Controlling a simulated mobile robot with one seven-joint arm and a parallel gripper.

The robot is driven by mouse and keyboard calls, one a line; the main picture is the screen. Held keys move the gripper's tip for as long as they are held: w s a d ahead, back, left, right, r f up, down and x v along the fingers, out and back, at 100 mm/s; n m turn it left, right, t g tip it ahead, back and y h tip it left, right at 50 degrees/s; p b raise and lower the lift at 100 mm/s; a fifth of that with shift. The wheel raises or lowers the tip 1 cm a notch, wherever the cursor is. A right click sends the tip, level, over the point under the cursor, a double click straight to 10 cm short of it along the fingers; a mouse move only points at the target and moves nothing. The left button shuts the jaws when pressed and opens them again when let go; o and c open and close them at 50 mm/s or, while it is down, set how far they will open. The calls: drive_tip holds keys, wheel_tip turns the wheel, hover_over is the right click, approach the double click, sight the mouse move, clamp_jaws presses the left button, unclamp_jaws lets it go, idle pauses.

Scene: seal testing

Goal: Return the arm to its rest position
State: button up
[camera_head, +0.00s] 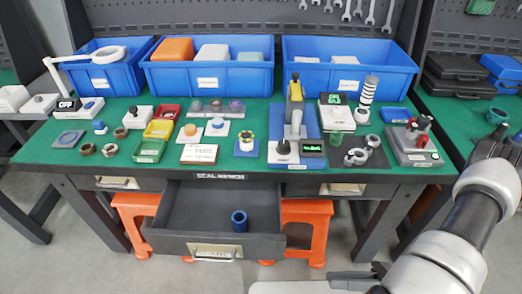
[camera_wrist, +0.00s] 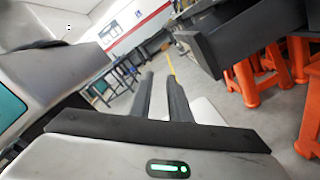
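My gripper (camera_wrist: 160,75) shows in the wrist view as two dark fingers with a clear gap between them and nothing held. In the head view my arm comes in from the right edge and reaches down to the bottom. My gripper (camera_head: 345,276) is partly in view there, low in front of the bench and to the right of the open drawer (camera_head: 180,232). A blue cylinder (camera_head: 239,221) stands inside the drawer, well apart from my gripper. In the wrist view the dark drawer (camera_wrist: 245,40) is at the upper right.
The green-topped bench (camera_head: 115,170) carries blue bins (camera_head: 208,80), a blue press (camera_head: 296,140), small trays and rings. The drawer juts out at the front. Orange stools (camera_head: 310,225) stand beneath; they also show in the wrist view (camera_wrist: 250,85). Grey floor (camera_head: 80,255) is free at left.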

drive_tip(key=w+a+r+n+t+h+p, duration=0.1)
drive_tip(key=r+n+h+p, duration=0.5)
drive_tip(key=r, duration=1.1)
drive_tip(key=w+a+r+n+t+h+p, duration=0.2)
drive_tip(key=r+n+h+p, duration=0.4)
drive_tip(key=r+n, duration=0.6)
drive_tip(key=w+a+r+n+t+h+p, duration=0.1)
drive_tip(key=r+n+h+p, duration=0.4)
drive_tip(key=r, duration=1.8)
drive_tip(key=w+a+n+h, duration=0.1)
drive_tip(key=w+n, duration=0.1)
drive_tip(key=n, duration=0.2)
drive_tip(key=shift+w+a+r+p, duration=0.2)
drive_tip(key=shift+a+r+p, duration=0.1)
drive_tip(key=shift+r+p, duration=0.1)
